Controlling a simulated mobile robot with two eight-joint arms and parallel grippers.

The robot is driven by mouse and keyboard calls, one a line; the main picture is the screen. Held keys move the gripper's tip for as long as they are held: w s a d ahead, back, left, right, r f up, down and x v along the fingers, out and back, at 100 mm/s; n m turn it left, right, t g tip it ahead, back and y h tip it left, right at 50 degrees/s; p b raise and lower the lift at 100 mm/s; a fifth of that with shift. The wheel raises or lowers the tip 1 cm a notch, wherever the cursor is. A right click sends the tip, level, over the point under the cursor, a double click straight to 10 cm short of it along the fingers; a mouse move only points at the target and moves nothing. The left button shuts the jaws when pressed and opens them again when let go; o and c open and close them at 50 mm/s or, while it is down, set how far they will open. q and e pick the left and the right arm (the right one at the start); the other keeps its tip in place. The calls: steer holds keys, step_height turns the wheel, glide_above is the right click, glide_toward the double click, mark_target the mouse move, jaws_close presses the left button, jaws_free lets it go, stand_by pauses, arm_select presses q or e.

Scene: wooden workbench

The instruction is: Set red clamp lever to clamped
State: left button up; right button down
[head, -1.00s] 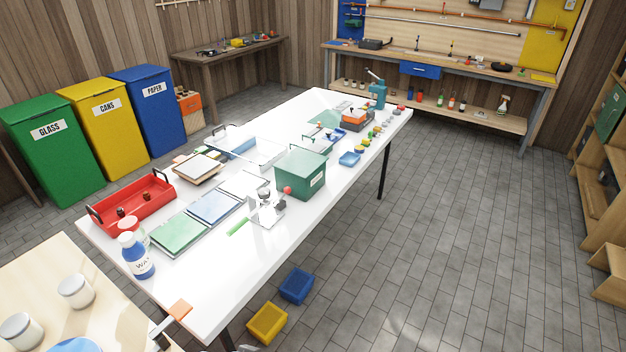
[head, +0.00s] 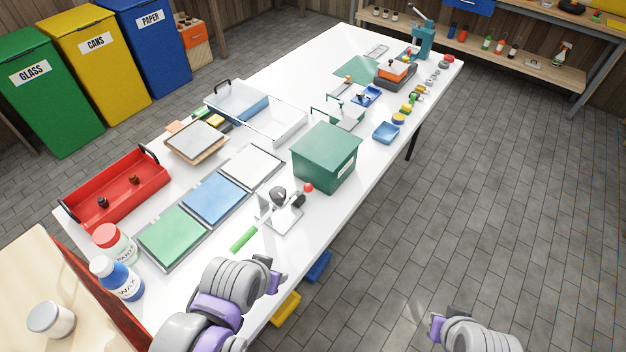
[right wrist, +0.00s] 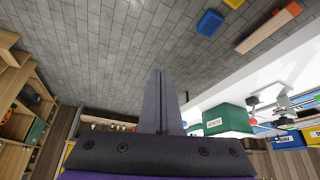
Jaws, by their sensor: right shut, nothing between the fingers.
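The clamp with the red-knobbed lever stands on a small metal plate (head: 285,218) near the front edge of the white table. Its red knob (head: 308,187) is beside the green box's lower left corner; a black part is just below it. The lever's exact angle is too small to tell. The red knob (right wrist: 252,100) also shows in the right wrist view. My left gripper (head: 274,275) is at the table's front edge, below the clamp and apart from it; its fingers are unclear. My right gripper (head: 437,326) is over the floor, right of the table, with its fingers (right wrist: 162,75) shut and empty.
A green box (head: 325,157) stands right behind the clamp. A green stick-like piece (head: 243,239) lies left of it. Green, blue and white panels (head: 213,198) lie further left. A blue tray (head: 386,132) is to the right. Floor right of the table is clear.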

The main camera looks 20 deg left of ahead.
arm_select(q)
steer(key=shift+w+a, duration=0.1)
steer(key=shift+w, duration=0.15)
arm_select(e)
steer(key=shift+w+a, duration=0.1)
steer(key=shift+w, duration=0.15)
arm_select(q)
steer(key=shift+s, duration=0.15)
arm_select(e)
steer(key=shift+s, duration=0.15)
